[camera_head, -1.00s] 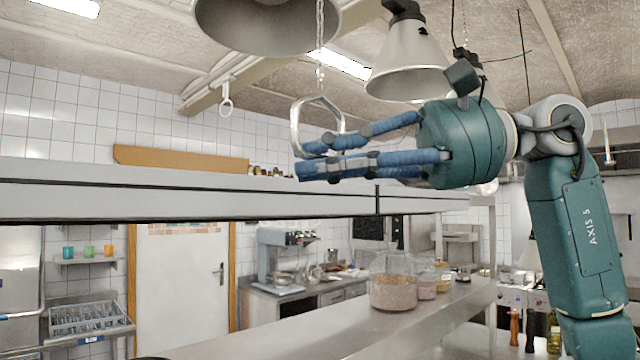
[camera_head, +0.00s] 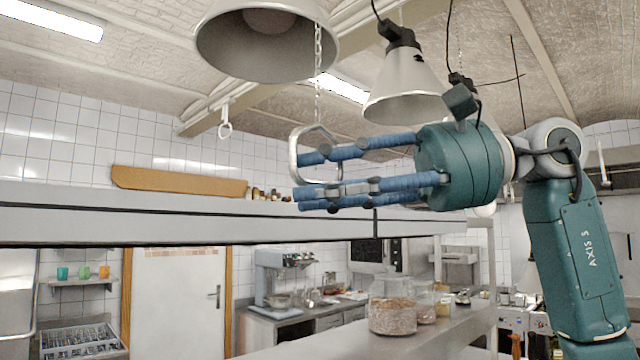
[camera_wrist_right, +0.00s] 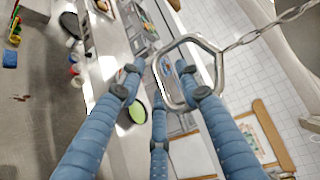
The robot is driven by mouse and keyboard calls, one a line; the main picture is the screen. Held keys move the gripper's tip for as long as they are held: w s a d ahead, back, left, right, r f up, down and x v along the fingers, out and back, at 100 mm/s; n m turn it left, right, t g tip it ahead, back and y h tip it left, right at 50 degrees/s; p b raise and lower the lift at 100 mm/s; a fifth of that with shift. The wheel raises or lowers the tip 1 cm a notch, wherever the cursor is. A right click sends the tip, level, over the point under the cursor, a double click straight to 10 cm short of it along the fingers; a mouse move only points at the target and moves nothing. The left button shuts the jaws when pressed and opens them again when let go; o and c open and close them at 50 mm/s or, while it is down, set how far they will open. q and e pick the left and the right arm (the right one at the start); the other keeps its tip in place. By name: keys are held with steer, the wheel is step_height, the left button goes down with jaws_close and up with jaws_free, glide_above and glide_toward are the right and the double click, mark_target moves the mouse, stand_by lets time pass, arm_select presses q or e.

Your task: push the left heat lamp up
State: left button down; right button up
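The left heat lamp (camera_head: 225,45) is the large grey shade at the top of the head view. A chain (camera_head: 318,65) hangs by it with a metal loop handle (camera_head: 293,150) at its end. The handle also shows in the wrist view (camera_wrist_right: 166,92). My right gripper (camera_head: 308,178) reaches in from the right with its blue fingers at the handle. The fingers are spread apart, and one overlaps the loop in the wrist view (camera_wrist_right: 160,80). I cannot tell whether they touch it. My left gripper is out of view.
A second heat lamp (camera_head: 405,85) hangs to the right, above my right gripper. A long pale shelf (camera_head: 180,223) runs below the handle, with a wooden board (camera_head: 180,181) behind it. Glass jars (camera_head: 392,315) stand on the counter (camera_head: 300,345) below.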

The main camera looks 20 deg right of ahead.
steer(key=v, duration=1.2)
